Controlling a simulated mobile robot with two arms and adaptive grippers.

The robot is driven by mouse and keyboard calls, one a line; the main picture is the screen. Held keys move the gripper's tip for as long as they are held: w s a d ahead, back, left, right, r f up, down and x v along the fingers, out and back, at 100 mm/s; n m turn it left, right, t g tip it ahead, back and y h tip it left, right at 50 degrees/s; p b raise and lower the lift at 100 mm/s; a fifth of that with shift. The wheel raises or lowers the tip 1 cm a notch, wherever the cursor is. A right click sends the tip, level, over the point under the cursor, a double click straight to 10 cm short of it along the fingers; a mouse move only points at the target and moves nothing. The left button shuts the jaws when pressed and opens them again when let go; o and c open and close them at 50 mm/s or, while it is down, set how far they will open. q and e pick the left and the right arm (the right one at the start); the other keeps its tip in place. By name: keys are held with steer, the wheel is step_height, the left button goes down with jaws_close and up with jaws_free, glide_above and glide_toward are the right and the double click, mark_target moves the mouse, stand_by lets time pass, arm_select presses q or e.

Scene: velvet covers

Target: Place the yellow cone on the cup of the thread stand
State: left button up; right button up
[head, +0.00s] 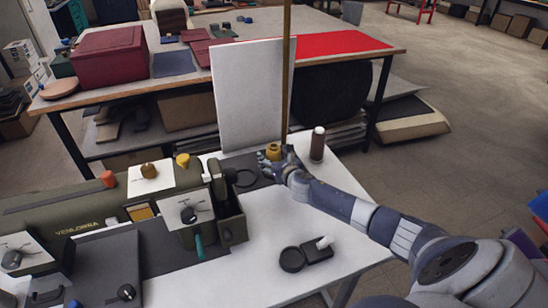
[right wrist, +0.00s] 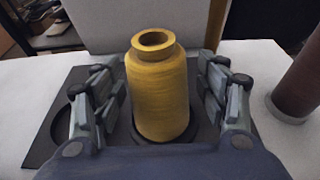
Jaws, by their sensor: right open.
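The yellow cone (head: 273,151) stands upright at the back of the white table, and it fills the middle of the right wrist view (right wrist: 158,90). Its lower end is within a dark round cup (right wrist: 198,128) on the dark base of the thread stand (right wrist: 48,143); part of the contact is hidden. An empty dark ring shows on the left of this base (head: 243,178). My right gripper (head: 276,162) is open, with its fingers on both sides of the cone (right wrist: 160,78) and visible gaps between. My left gripper is not in view.
A brown cone (head: 317,146) stands just right of the right gripper. A thin brass pole (head: 286,70) and a white upright panel (head: 245,95) rise behind. An olive sewing machine (head: 75,225) lies left. The white tabletop (head: 255,245) has clear room in front.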

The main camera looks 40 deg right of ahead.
mark_target(277, 159)
steer(key=shift+r, duration=0.15)
steer(key=shift+s+r, duration=0.1)
steer(key=shift+s, duration=0.05)
steer(key=shift+p+v, duration=0.3)
steer(key=shift+v, duration=3.35)
